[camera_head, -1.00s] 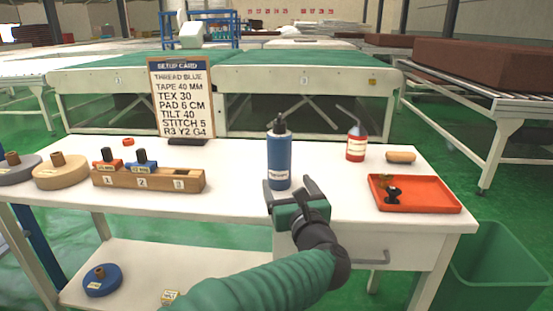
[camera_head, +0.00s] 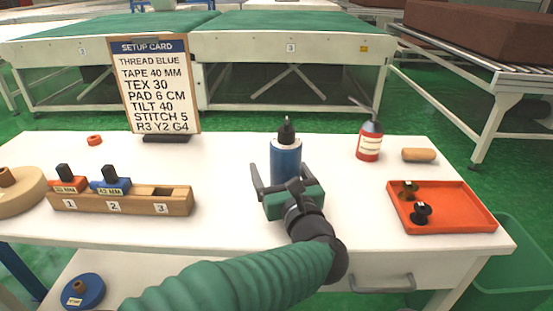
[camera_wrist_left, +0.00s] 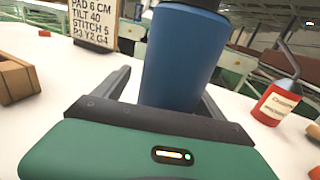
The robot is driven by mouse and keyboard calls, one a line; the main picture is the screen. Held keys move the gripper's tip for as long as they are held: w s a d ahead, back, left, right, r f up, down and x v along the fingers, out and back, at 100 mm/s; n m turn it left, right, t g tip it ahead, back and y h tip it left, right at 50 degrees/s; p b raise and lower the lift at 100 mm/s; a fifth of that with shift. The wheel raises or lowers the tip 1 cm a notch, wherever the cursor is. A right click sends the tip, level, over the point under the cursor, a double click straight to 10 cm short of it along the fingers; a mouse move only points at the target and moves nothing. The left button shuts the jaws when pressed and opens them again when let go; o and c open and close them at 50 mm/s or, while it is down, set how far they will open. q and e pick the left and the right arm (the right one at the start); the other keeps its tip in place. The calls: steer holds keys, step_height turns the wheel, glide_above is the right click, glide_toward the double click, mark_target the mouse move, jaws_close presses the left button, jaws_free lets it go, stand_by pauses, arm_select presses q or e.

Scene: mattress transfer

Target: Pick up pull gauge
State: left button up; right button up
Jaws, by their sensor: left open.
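A blue cylindrical bottle-shaped object (camera_head: 286,155) with a black pointed top stands upright on the white table. I cannot read a label that says whether it is the pull gauge. My left gripper (camera_head: 286,180) is open at its near side, with one finger on each side of its lower part. In the left wrist view the blue cylinder (camera_wrist_left: 182,55) rises between the two spread fingers (camera_wrist_left: 165,88), with a small gap visible at the left. Whether either finger touches it is unclear. My right gripper is not in view.
A wooden block (camera_head: 80,204) with coloured pieces and a setup card (camera_head: 157,92) are left. Clear table lies around the cylinder.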

arm_select(q)
steer(key=shift+s+d+r, duration=0.1)
steer(key=shift+s+d, duration=0.1)
steer(key=shift+d, duration=0.5)
steer(key=shift+c, duration=0.2)
steer(key=shift+d, duration=0.1)
steer(key=shift+c, duration=1.2)
steer(key=shift+w+a, duration=0.1)
steer(key=shift+a, duration=0.35)
steer(key=c, duration=1.2)
steer(key=shift+d, duration=0.2)
jaws_close()
